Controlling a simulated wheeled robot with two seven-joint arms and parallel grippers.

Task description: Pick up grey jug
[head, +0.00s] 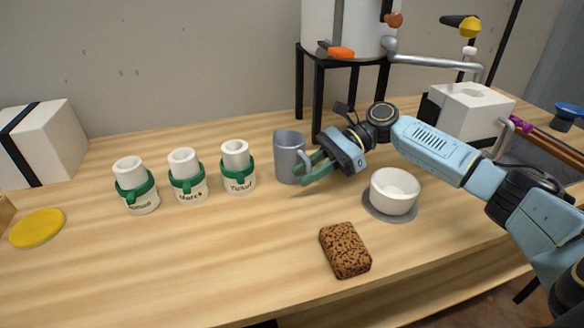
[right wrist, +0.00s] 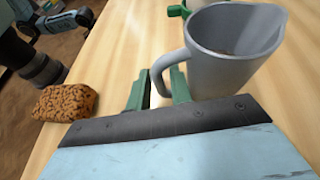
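The grey jug (head: 288,155) stands upright on the wooden table, right of a row of white jars. Its handle faces my right gripper (head: 306,168). In the right wrist view the jug (right wrist: 232,50) fills the upper right, and its handle reaches between the two green fingers of my right gripper (right wrist: 158,88). The fingers are apart, with a visible gap around the handle, so the gripper is not shut on it. My left gripper is not seen in the head view.
Three white jars with green bands (head: 188,178) stand left of the jug. A white bowl (head: 394,192) on a grey disc is to the right. A brown speckled sponge-like block (head: 345,250) lies in front. A black stand (head: 318,90) is behind.

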